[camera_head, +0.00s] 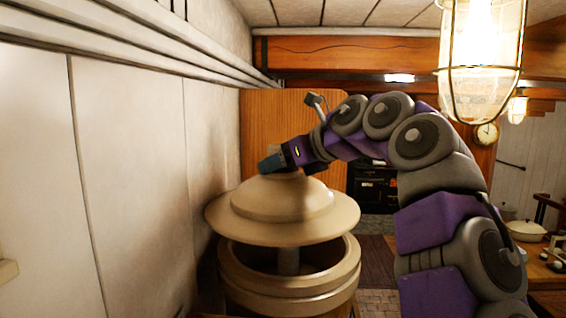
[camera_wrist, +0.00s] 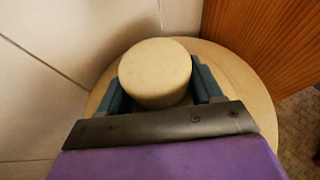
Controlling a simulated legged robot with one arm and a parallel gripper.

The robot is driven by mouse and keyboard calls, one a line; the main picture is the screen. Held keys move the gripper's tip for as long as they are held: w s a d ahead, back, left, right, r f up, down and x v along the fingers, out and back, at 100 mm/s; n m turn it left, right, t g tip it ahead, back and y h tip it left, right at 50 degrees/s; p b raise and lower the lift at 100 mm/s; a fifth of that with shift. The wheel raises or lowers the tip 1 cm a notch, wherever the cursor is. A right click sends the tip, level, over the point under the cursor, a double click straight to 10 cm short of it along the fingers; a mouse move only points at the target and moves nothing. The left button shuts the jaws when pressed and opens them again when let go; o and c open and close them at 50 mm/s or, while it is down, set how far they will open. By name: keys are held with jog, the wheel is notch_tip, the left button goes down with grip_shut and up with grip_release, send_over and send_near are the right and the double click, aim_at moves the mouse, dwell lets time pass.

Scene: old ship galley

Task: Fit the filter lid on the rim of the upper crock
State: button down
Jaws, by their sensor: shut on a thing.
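The filter lid (camera_head: 282,209) is a cream, domed disc with a wide brim. My gripper (camera_head: 272,163) is shut on its knob, which shows as a round cream top (camera_wrist: 155,72) between the two blue-grey fingers in the wrist view. The upper crock (camera_head: 289,288) is cream with a ringed rim and stands below the lid. The lid hangs above the crock with a dark gap between brim and rim, and looks slightly left of the crock's middle. A grey upright post (camera_head: 289,262) stands inside the crock's opening.
A pale panelled wall (camera_head: 140,170) runs close along the left. A wooden panel (camera_head: 292,125) stands behind the lid. A caged lamp (camera_head: 482,50) hangs at upper right. A table with a white pot (camera_head: 525,231) is at the right.

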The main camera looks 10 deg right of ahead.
aim_at(292, 171)
jog(key=shift+w+d+f+b, duration=0.15)
jog(key=shift+d+f+b, duration=0.75)
jog(key=shift+d+f, duration=0.25)
jog(key=shift+d+f+b, duration=0.4)
jog(key=shift+f+b, duration=0.2)
jog(key=shift+a+f+b, duration=0.2)
jog(key=shift+f+b, duration=0.1)
jog(key=shift+b, duration=0.05)
jog(key=shift+a+f+b, duration=1)
jog(key=shift+a, duration=0.25)
jog(key=shift+d, duration=1.4)
jog(key=shift+a, duration=1.5)
jog(key=shift+s+d, duration=0.2)
jog(key=shift+d, duration=0.4)
jog(key=shift+a, duration=0.7)
jog(key=shift+d+b, duration=0.25)
jog(key=shift+b, duration=0.1)
jog(key=shift+f+b, duration=0.35)
jog(key=shift+f, duration=0.15)
